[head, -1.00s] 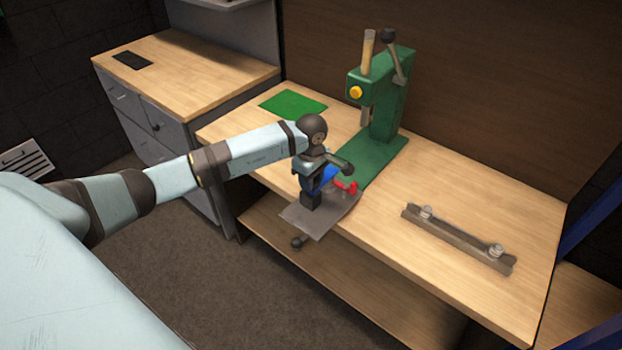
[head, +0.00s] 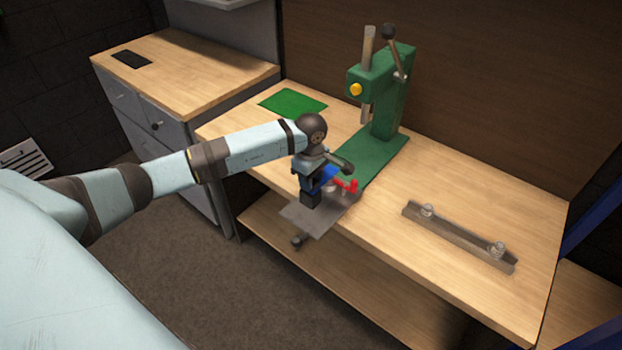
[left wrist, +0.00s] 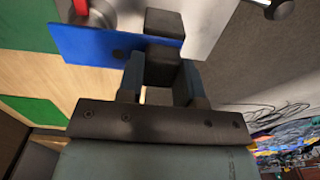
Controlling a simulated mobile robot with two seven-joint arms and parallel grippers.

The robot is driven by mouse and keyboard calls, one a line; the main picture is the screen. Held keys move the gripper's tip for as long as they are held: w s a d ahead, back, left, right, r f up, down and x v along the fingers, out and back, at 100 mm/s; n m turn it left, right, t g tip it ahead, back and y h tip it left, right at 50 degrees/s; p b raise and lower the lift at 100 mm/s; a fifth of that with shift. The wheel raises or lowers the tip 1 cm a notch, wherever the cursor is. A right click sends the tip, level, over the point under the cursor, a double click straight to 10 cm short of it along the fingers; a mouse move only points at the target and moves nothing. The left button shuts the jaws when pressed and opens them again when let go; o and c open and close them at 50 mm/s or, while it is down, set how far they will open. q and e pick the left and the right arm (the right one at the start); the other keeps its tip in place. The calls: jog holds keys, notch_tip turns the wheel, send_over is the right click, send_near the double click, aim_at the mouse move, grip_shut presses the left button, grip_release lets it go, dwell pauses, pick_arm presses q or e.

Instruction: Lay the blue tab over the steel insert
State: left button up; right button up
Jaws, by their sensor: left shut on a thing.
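My left gripper (head: 311,199) is shut on the edge of the blue tab (head: 325,178), low over the front edge of the bench. In the left wrist view the tab (left wrist: 88,44) is a flat blue sheet with a dark round spot, reaching left from between the dark finger pads (left wrist: 163,44). A round silver piece (left wrist: 103,14), possibly the steel insert, shows just beyond the tab's edge, beside a red part. I cannot tell whether the tab touches it. My right gripper is not in view.
A grey metal plate (head: 297,216) overhangs the bench front under the gripper, with a red clamp part (head: 346,184). A green press (head: 385,105) stands behind. A green mat (head: 293,103) lies back left and a metal bar (head: 458,237) lies right. The bench between plate and bar is clear.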

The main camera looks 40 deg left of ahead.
pick_arm(q)
jog(key=shift+f+b, duration=0.25)
jog(key=shift+b, duration=0.25)
dwell(0.8)
jog(key=shift+b, duration=0.5)
dwell(0.8)
jog(key=o, duration=1)
notch_tip(320, 180, up, 14)
jog(key=b, duration=0.1)
jog(key=shift+d+f, duration=0.1)
jog(key=shift+f, duration=0.05)
